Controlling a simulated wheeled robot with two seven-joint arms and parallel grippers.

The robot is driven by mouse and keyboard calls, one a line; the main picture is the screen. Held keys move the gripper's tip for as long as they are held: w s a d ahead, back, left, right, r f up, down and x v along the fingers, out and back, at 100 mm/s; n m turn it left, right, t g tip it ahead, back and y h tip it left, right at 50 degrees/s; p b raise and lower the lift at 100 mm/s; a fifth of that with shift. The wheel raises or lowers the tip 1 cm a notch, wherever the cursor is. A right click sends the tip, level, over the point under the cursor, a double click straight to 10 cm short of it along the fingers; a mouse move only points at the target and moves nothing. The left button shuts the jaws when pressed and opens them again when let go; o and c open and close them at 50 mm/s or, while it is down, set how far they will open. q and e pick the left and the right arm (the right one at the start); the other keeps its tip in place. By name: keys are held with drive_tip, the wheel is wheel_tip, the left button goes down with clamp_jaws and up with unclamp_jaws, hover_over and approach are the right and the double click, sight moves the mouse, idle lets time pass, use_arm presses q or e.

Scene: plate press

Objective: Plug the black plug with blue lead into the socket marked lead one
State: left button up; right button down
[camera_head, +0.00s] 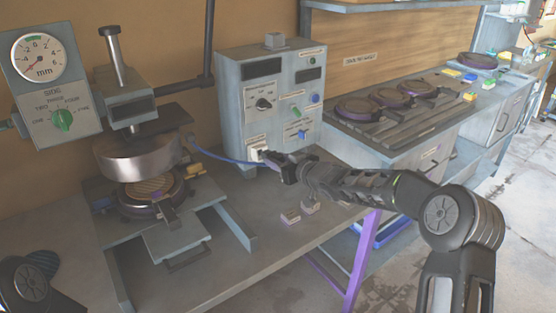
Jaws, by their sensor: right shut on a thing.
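My right gripper (272,160) reaches in from the right and is shut at the lower front of the grey control box (230,100). The black plug is between its fingers and mostly hidden by them. The blue lead (225,159) runs from the press's heated head (140,155) to the gripper's fingertips. A pale socket panel (254,134) is on the box's lower left front, just behind the fingertips. I cannot read its marking or tell whether the plug is in a socket. At the lower left only a link of my left arm shows; its gripper is out of view.
The press stands at the left of the grey bench (240,195), with a dial gauge (42,57) above. Two small blocks (290,216) lie on the bench below my right arm. A rack with dark round plates (395,97) stands at right. The bench's front middle is clear.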

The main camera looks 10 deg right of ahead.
drive_tip(key=shift+p+x, duration=0.6)
drive_tip(key=shift+x, duration=0.6)
drive_tip(key=shift+p+x, duration=0.55)
drive_tip(key=shift+x, duration=0.25)
drive_tip(key=c, duration=0.9)
unclamp_jaws()
drive_tip(key=shift+s+d, duration=0.2)
drive_tip(key=shift+s, duration=0.2)
drive_tip(key=b+v, duration=0.1)
drive_tip(key=v, duration=0.6)
drive_tip(key=shift+a+r, duration=0.1)
